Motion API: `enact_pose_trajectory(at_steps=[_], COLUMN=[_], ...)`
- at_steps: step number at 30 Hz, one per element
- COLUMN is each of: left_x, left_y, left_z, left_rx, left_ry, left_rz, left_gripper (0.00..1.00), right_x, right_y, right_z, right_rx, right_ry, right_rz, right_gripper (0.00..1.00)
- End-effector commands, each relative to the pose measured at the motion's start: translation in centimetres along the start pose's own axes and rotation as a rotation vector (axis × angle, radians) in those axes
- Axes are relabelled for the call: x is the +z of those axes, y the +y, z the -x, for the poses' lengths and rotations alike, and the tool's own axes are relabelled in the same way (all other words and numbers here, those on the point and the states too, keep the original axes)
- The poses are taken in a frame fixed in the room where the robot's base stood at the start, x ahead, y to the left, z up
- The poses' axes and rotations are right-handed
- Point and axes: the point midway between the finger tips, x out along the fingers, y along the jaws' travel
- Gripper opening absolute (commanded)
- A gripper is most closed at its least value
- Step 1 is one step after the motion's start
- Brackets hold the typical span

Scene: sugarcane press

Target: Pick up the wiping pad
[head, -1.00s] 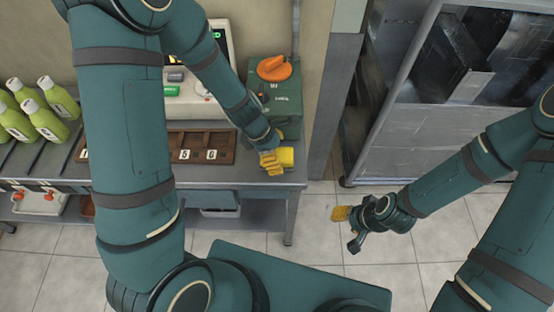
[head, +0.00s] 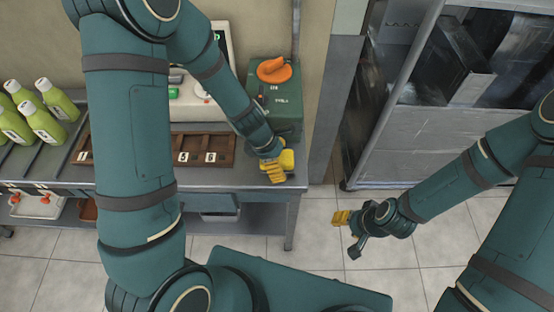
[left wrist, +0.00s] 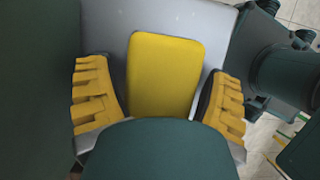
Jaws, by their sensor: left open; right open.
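The wiping pad (left wrist: 163,72) is a yellow rounded rectangle. In the left wrist view it lies flat on the grey counter between the two yellow fingers of my left gripper (left wrist: 158,105), with a gap on each side. In the head view the pad (head: 287,160) shows at the counter's right end, partly hidden by my left gripper (head: 273,170). The left gripper is open and points down over the pad. My right gripper (head: 347,230) is open and empty, above the floor to the right of the counter.
A green box with an orange knob (head: 275,95) stands right behind the pad. A wooden numbered tray (head: 190,150) lies to the left, with green bottles (head: 42,120) further left. The metal press cabinet (head: 425,135) stands at the right. Tiled floor (head: 330,255) is clear beside the counter.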

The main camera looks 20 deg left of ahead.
Motion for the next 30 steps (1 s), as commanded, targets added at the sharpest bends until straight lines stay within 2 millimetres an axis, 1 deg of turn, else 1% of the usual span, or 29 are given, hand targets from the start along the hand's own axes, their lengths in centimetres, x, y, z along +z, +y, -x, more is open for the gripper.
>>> enact_pose_trajectory(at_steps=[5, 6, 8, 9, 10, 11, 19, 22, 26, 30], left_x=[0.0, 0.0, 0.0, 0.0, 0.0, 0.0, 0.0, 0.2, 0.9, 2.0], left_y=[0.0, 0.0, 0.0, 0.0, 0.0, 0.0, 0.0, 0.0, 0.0, 0.1], left_z=[0.0, 0.0, 0.0, 0.0, 0.0, 0.0, 0.0, 0.5, 2.1, 4.8], left_rx=[0.0, 0.0, 0.0, 0.0, 0.0, 0.0, 0.0, 0.001, 0.002, 0.004], left_ry=[0.0, 0.0, 0.0, 0.0, 0.0, 0.0, 0.0, 0.0, 0.0, -0.001], left_rz=[0.0, 0.0, 0.0, 0.0, 0.0, 0.0, 0.0, -0.001, -0.003, -0.004], left_gripper=[0.8, 0.73, 0.52, 0.38, 0.28, 0.25, 0.25, 0.25, 0.25, 0.25], right_x=[0.0, 0.0, 0.0, 0.0, 0.0, 0.0, 0.0, 0.0, 0.0, 0.1], right_y=[0.0, 0.0, 0.0, 0.0, 0.0, 0.0, 0.0, -0.1, -0.5, -1.1], right_z=[0.0, 0.0, 0.0, 0.0, 0.0, 0.0, 0.0, 0.3, 1.4, 3.0], right_rx=[0.0, 0.0, 0.0, 0.0, 0.0, 0.0, 0.0, 0.0, 0.0, -0.001], right_ry=[0.0, 0.0, 0.0, 0.0, 0.0, 0.0, 0.0, 0.0, -0.004, -0.011], right_rz=[0.0, 0.0, 0.0, 0.0, 0.0, 0.0, 0.0, 0.0, -0.001, -0.002], right_gripper=[0.47, 0.47, 0.47, 0.47, 0.47, 0.47, 0.47, 0.47, 0.47, 0.47])
